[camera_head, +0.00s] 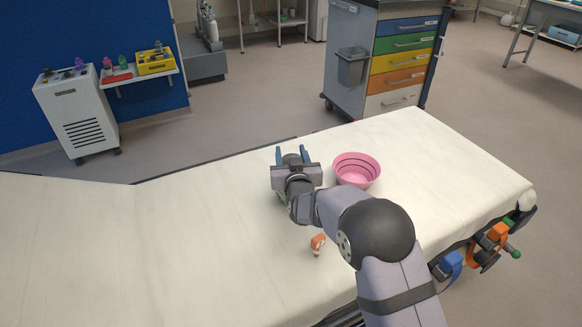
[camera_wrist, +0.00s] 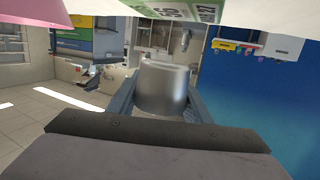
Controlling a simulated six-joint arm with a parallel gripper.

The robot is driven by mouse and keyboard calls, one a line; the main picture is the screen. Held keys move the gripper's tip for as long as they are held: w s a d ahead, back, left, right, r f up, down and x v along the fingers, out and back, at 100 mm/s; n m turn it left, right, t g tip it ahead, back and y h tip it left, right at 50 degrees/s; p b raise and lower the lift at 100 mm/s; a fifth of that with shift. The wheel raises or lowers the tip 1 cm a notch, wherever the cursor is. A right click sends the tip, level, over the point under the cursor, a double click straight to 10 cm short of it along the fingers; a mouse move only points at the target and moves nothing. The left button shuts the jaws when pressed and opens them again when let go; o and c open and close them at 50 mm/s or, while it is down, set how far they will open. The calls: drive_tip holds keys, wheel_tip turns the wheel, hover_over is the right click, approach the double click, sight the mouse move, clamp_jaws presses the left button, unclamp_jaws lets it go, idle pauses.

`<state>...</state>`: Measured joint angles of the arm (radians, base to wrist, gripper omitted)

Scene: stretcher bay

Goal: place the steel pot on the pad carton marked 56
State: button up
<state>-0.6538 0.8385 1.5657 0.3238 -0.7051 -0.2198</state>
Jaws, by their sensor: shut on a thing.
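The steel pot (camera_wrist: 163,88) is a plain grey cylinder held between both fingers of my gripper (camera_wrist: 160,105) in the wrist view. In the head view my gripper (camera_head: 293,155) is over the middle of the white stretcher, its blue fingers pointing away, and the pot is mostly hidden by it. A carton with a green and white printed face (camera_wrist: 180,12) shows at the top edge of the wrist view, upside down and cut off. Its marking seems to read 56. The carton appears apart from the pot; in the head view only a green sliver shows beside my wrist.
A pink bowl (camera_head: 357,169) stands on the stretcher (camera_head: 430,150) just right of my gripper. A small orange and white item (camera_head: 318,243) lies nearer, beside my arm. The stretcher's left part is clear. A drawer cart (camera_head: 385,55) stands behind.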

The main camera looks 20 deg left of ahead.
drive_tip(key=shift+f, duration=2.15)
drive_tip(key=shift+f, duration=0.15)
drive_tip(key=o, duration=1.1)
drive_tip(key=shift+c, duration=0.2)
